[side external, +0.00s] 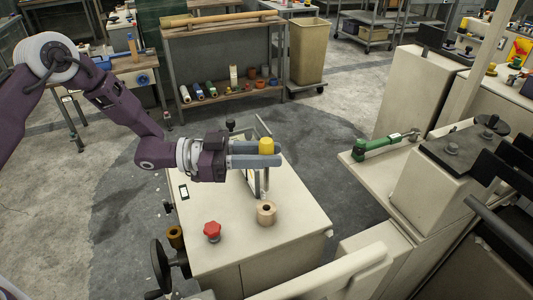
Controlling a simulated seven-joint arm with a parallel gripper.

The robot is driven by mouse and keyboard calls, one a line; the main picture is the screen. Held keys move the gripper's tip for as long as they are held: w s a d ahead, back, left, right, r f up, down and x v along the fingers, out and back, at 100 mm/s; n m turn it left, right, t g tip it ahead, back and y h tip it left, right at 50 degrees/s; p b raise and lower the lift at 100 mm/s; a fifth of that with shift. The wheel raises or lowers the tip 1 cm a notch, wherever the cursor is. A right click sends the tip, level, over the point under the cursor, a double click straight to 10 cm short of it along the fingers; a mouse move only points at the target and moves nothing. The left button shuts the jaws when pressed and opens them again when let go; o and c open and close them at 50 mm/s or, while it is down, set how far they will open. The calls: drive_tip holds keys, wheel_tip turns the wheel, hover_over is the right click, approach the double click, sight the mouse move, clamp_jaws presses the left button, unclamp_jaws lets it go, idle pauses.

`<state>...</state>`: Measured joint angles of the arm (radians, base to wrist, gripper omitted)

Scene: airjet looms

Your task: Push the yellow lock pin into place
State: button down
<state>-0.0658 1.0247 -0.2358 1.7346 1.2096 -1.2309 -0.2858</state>
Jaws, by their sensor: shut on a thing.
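The yellow lock pin (266,146) has a bright yellow cap. It is held upright between the two grey fingers of my gripper (268,155). My gripper points to the right and is shut on the pin, above the pale cabinet top (235,222). A thin grey shaft seems to show below the fingers; whether it all belongs to the pin is hard to tell. A tan round collar (266,212) with a dark hole in its top stands on the cabinet, below the pin in the picture and apart from it.
A red knob (212,231) sits on the cabinet left of the collar. A framed panel (262,130) stands behind the fingers. A dark handwheel (161,267) is at the cabinet's left side. A green tool (380,146) lies on the ledge at right. Open floor lies behind.

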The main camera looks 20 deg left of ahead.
drive_tip(key=s+f+v, duration=0.1)
drive_tip(key=s+v, duration=0.1)
drive_tip(key=v, duration=0.9)
drive_tip(key=s+d+f+v, duration=0.1)
drive_tip(key=s+f+v, duration=0.1)
drive_tip(key=v, duration=0.9)
drive_tip(key=shift+d, duration=0.25)
drive_tip(key=shift+s, duration=0.1)
drive_tip(key=shift+f, duration=2.85)
wheel_tip(320, 180, down, 10)
drive_tip(key=shift+r, duration=0.25)
drive_tip(key=c, duration=1.1)
unclamp_jaws()
